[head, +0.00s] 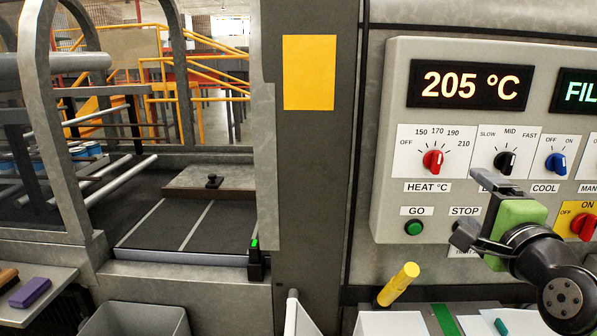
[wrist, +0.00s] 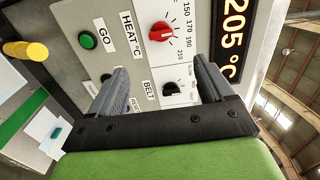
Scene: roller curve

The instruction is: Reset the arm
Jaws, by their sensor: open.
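My gripper (head: 476,208) is in front of the control panel (head: 388,140), near the STOP label in the head view. In the wrist view my gripper (wrist: 160,72) is open, its two grey fingers spread with nothing held between them. The black belt knob (wrist: 172,89) shows in the gap between the fingers, apart from both in the picture. In the head view my gripper partly covers the BELT label below that knob (head: 505,162). The STOP button is hidden in the head view. I cannot tell the exact distance to the panel.
The panel has a red heat knob (head: 433,162), a blue cool knob (head: 556,163) and a green GO button (head: 414,228). The display (head: 468,84) reads 205 °C. A yellow cylinder (head: 398,285) stands below. A grey post (head: 310,190) and roller frame (head: 60,150) are left.

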